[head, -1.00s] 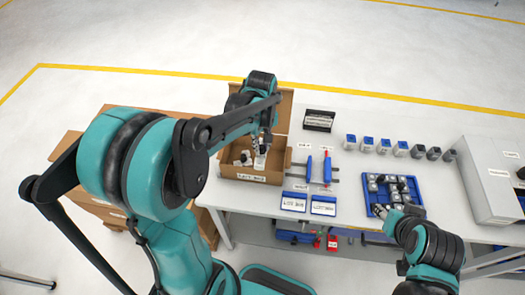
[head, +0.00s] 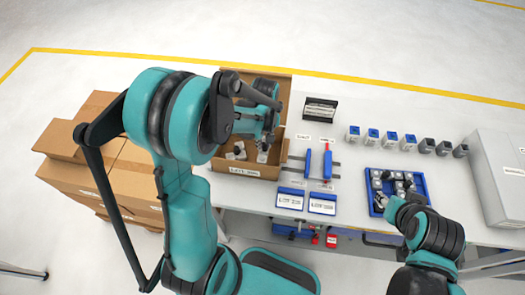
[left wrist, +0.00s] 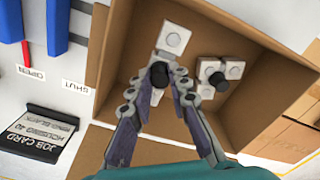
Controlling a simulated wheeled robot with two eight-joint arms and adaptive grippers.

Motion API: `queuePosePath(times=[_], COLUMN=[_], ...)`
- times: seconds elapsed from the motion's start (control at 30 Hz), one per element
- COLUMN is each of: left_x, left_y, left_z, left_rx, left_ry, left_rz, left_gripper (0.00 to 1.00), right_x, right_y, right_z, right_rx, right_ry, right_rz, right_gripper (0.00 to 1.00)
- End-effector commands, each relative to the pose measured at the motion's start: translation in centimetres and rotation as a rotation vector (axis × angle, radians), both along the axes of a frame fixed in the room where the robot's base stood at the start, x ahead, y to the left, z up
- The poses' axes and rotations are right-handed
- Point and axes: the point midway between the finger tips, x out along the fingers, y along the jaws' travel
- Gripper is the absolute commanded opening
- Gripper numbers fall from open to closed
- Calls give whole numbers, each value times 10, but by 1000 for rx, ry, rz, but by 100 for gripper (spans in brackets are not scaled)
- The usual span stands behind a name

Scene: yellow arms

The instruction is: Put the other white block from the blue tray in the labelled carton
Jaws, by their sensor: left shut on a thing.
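The labelled carton (head: 247,172) is open at the left end of the table, with its label on the front wall. My left gripper (head: 265,142) reaches down into it. In the left wrist view my left gripper (left wrist: 160,77) is shut on a white block (left wrist: 173,38) with a black knob, inside the carton. Another white block (left wrist: 212,68) with a black knob lies beside it on the carton floor. The blue tray (head: 426,188) at the right holds several grey, white and dark pieces. My right gripper (head: 384,206) is at the tray's front left corner; its fingers are too small to judge.
A job card holder (head: 320,109) stands behind. A large grey box (head: 497,180) stands at the right.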

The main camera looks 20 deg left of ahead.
Motion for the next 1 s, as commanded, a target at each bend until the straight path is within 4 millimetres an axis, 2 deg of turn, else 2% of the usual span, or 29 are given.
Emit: queuePosePath(times=[0.3, 0.7, 0.73, 0.8, 1.0], left_x=[0, 0, 0, 0, 0], left_y=[0, 0, 0, 0, 0], left_z=[-38, -44, -43, -42, -42], left_rx=[0, 0, 0, 0, 0], left_ry=[0, 0, 0, 0, 0], left_rz=[0, 0, 0, 0, 0], left_gripper=[0, 0, 26, 39, 39], right_x=[0, 0, 0, 0, 0], right_y=[0, 0, 0, 0, 0], right_z=[-11, -16, -14, -14, -14], right_rx=[0, 0, 0, 0, 0], right_ry=[0, 0, 0, 0, 0], right_rz=[0, 0, 0, 0, 0], right_gripper=[40, 40, 40, 40, 40])
